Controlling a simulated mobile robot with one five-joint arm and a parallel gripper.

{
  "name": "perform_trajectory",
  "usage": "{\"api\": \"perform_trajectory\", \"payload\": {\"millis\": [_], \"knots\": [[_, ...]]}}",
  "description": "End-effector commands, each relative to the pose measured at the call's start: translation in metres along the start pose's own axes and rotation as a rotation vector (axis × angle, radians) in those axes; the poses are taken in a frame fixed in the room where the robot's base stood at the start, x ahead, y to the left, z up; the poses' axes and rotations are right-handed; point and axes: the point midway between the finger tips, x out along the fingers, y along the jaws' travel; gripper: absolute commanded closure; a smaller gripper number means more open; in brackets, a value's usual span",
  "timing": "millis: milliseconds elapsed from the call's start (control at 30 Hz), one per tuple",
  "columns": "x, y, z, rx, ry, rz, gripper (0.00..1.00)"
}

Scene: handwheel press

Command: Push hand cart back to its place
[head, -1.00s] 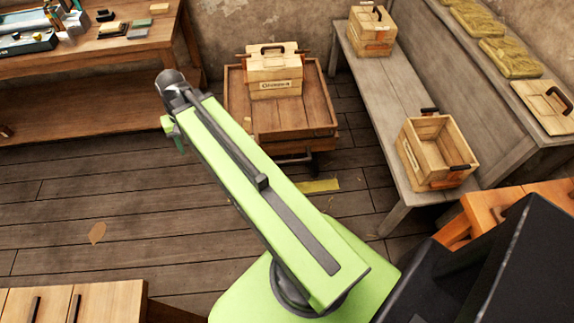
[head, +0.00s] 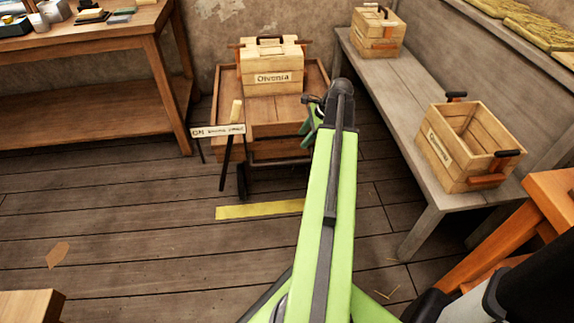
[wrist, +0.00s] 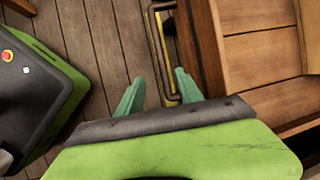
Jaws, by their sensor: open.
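The hand cart (head: 253,151) is a low wooden cart near the back wall, with a lidded wooden crate (head: 271,78) labelled "Olivenza" on it. A yellow strip (head: 258,209) lies on the floor in front of the cart. In the wrist view a dark bar handle (wrist: 153,30) stands beside the cart's wooden side (wrist: 205,45), over a yellow strip. My gripper (head: 312,118) is by the cart's front right corner in the head view. In the wrist view its green fingers (wrist: 158,90) are spread around the lower end of the handle, with no visible grip on it.
A workbench (head: 110,48) is at the left. A grey bench (head: 395,120) at the right carries an open crate (head: 447,160) and another crate (head: 377,45).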

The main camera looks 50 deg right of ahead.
Motion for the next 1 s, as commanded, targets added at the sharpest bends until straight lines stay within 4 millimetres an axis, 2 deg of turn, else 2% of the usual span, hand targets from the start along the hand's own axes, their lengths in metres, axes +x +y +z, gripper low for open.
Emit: {"api": "perform_trajectory", "payload": {"millis": [500, 700, 833, 1000], "knots": [[0.113, 0.002, -0.004, -0.004, 0.000, 0.001, 0.57], [0.152, 0.002, -0.003, -0.004, 0.000, 0.001, 0.57], [0.167, 0.001, -0.002, -0.005, 0.001, 0.001, 0.57], [0.173, 0.000, 0.000, -0.005, 0.001, 0.001, 0.57]]}}
